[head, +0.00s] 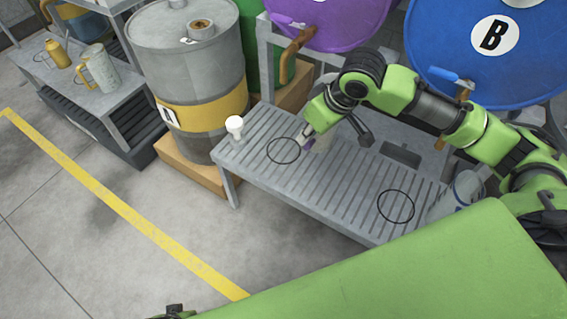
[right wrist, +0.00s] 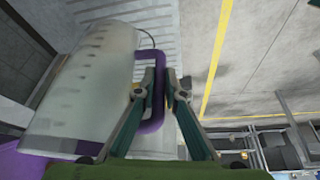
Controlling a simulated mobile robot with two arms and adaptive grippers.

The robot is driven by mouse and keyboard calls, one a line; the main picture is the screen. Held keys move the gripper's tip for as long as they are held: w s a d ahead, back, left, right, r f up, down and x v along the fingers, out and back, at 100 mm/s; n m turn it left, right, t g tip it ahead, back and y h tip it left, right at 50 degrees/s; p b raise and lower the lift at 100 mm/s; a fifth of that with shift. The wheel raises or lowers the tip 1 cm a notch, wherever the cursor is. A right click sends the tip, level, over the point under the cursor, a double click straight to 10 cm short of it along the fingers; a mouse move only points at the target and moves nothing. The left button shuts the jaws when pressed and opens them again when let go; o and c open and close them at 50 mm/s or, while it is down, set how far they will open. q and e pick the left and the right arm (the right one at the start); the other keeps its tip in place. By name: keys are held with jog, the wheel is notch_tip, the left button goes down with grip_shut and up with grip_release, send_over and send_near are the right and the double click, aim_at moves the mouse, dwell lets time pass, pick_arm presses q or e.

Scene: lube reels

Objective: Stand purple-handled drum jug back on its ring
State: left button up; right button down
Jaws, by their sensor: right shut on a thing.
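The drum jug, a pale translucent jug (right wrist: 85,95) with a purple handle (right wrist: 140,60), fills the left of the right wrist view. My right gripper (right wrist: 160,88) is shut on the handle, its fingers on either side of one bar. In the head view the jug (head: 322,141) is mostly hidden behind my right gripper (head: 306,143), over the slatted bench. A black ring (head: 283,151) is marked on the bench just left of it. Whether the jug touches the bench is unclear. My left gripper is not identifiable.
A second ring (head: 396,206) lies bare near the bench's (head: 345,190) right end, with another jug (head: 467,186) beside it. A white bulb-shaped item (head: 235,126) stands on the left end. Purple (head: 335,22) and blue (head: 505,70) drums stand behind.

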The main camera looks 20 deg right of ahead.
aim_at(308, 143)
jog(key=f, duration=0.1)
jog(key=f+b, duration=0.1)
jog(key=f, duration=0.1)
jog(key=shift+w+d+f, duration=0.1)
jog(key=shift+d+f, duration=0.15)
jog(key=shift+d, duration=0.1)
jog(key=shift+w+f+b, duration=0.15)
jog(key=shift+f+b, duration=0.1)
jog(key=shift+b, duration=0.15)
pick_arm(q)
notch_tip(308, 143, up, 14)
jog(key=t+b, duration=0.1)
jog(key=b, duration=0.4)
jog(key=shift+w, duration=0.2)
pick_arm(e)
jog(key=w+a+f, duration=0.7)
jog(key=w+f, duration=0.4)
jog(key=f, duration=0.1)
jog(key=shift+w+a+f+n, duration=0.2)
jog(key=shift+a+f+n, duration=0.05)
jog(key=shift+f+n, duration=0.1)
pick_arm(q)
jog(key=shift+a+r, duration=0.15)
jog(key=shift+r, duration=0.1)
pick_arm(e)
jog(key=shift+f, duration=0.15)
jog(key=c, duration=2.1)
grip_release()
